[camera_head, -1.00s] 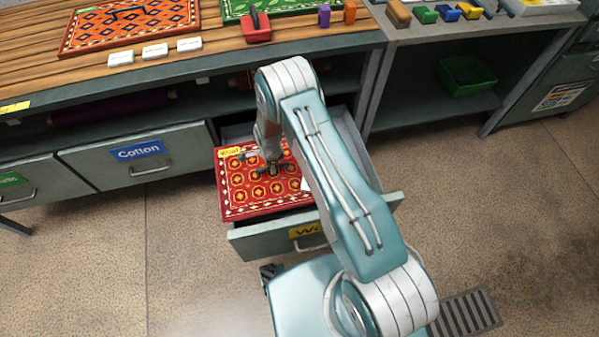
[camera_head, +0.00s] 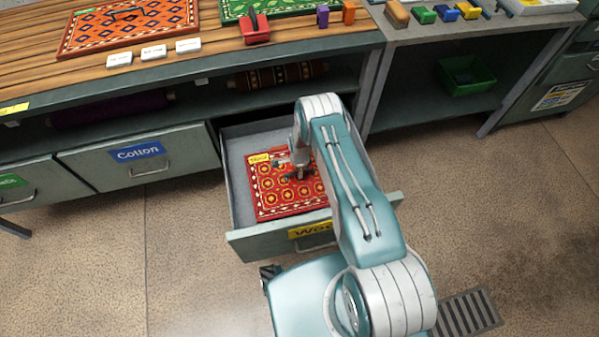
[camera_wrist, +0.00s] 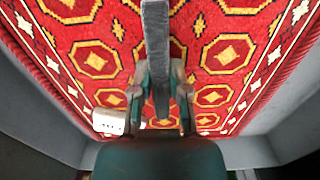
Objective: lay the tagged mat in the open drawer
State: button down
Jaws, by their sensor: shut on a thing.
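The red patterned mat (camera_head: 277,199) with a yellow tag (camera_head: 259,159) is inside the open drawer (camera_head: 238,182), whose front carries a yellow label (camera_head: 312,230). My gripper (camera_head: 299,172) is over the middle of the mat, shut on a dark handle-like part on it. In the wrist view the mat (camera_wrist: 232,50) fills most of the picture between the grey drawer walls (camera_wrist: 290,105), with my gripper (camera_wrist: 160,110) at the centre. A small white block (camera_wrist: 110,121) shows near the mat's edge. Whether the mat touches the drawer floor cannot be told. My arm hides the drawer's right part.
A shut drawer labelled Cotton (camera_head: 138,152) is to the left. The wooden worktop (camera_head: 30,60) above holds an orange mat (camera_head: 130,25), a green mat (camera_head: 270,8), a red dispenser (camera_head: 256,28) and white blocks (camera_head: 154,52). Bare drawer floor shows left of the mat.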

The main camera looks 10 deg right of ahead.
jog(key=shift+f, duration=0.5)
jog(key=c, duration=0.6)
grip_release()
